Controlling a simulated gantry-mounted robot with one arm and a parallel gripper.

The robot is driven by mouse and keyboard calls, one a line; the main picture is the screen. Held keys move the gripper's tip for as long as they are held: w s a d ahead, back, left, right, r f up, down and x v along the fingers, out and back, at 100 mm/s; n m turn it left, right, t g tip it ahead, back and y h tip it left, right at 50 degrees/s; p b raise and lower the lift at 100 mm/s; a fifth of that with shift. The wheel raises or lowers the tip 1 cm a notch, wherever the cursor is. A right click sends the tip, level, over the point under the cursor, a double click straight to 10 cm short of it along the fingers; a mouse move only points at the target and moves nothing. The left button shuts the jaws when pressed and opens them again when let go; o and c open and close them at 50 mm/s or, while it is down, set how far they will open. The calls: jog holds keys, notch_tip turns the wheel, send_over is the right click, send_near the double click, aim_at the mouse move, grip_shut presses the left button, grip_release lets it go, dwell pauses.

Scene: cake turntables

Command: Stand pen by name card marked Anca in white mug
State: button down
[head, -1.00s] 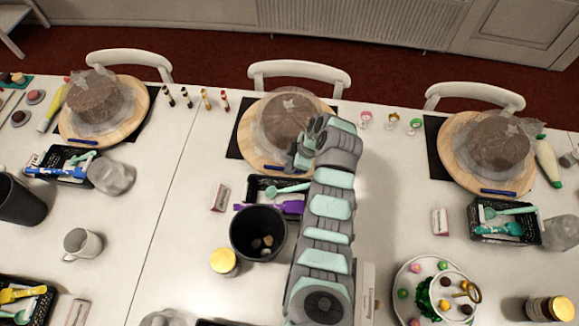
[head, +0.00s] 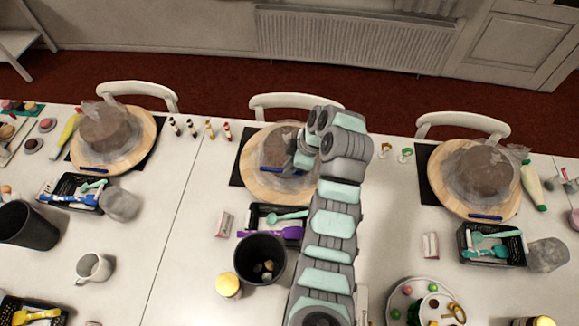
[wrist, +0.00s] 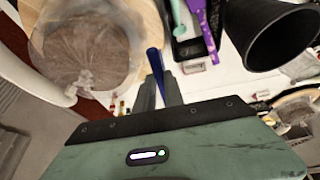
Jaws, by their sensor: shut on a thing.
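My gripper (wrist: 158,92) is shut on a dark blue pen (wrist: 154,62), which sticks out between its fingertips in the wrist view. A white mug (head: 93,267) stands upright on the table at the lower left, well apart from my gripper. Name cards stand left of the middle black tray (head: 224,223) and left of the right tray (head: 430,245). Their writing is too small to read.
A dark cup (head: 260,260) and a yellow-lidded jar (head: 228,286) stand between my arm and the mug. The middle tray (head: 256,218) holds purple and teal tools. Other blue pens lie on the left board (head: 94,170) and right board (head: 485,217). Table around the mug is clear.

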notch_tip(320, 180, up, 13)
jog(key=p, duration=1.2)
jog(key=shift+f, duration=0.2)
